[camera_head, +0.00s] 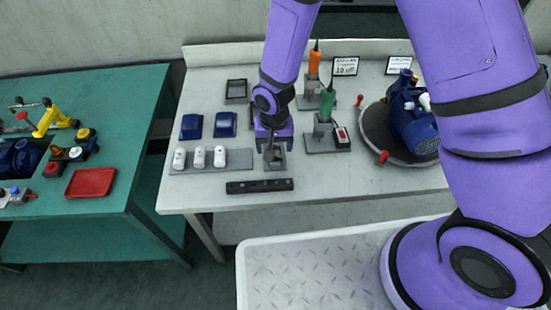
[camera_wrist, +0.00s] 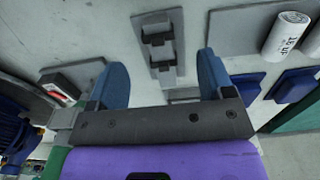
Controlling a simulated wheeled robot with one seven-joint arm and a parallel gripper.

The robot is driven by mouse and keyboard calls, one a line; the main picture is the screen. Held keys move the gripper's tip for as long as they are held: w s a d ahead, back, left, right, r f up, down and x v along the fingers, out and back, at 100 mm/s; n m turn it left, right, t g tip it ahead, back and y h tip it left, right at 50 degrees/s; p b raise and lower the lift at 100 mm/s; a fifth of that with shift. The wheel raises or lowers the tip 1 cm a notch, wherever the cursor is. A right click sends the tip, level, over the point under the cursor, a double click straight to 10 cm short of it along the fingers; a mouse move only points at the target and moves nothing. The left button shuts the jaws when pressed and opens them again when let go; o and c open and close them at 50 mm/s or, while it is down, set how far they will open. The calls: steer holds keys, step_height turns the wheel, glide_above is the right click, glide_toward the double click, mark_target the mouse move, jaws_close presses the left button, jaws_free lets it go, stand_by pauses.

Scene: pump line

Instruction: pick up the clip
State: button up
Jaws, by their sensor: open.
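A small grey bracket-like piece, which looks like the clip (camera_wrist: 160,52), sits on a narrow grey plate (camera_wrist: 141,24) in the wrist view. It lies between and beyond my two blue fingers. My gripper (camera_wrist: 160,68) is open, with a finger on each side of it and no contact visible. In the head view my gripper (camera_head: 273,143) points down over the worktop, and a grey part of the clip (camera_head: 274,160) shows just below it. The gripper hides most of the clip there.
A dark bar (camera_head: 260,186) lies in front. Tool stands (camera_head: 323,133) and a blue pump (camera_head: 412,120) are to the right. A green table (camera_head: 120,110) stands at left.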

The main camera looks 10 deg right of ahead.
mark_target(275, 158)
steer(key=shift+d+f, duration=0.15)
steer(key=shift+f, duration=3.05)
steer(key=c, duration=1)
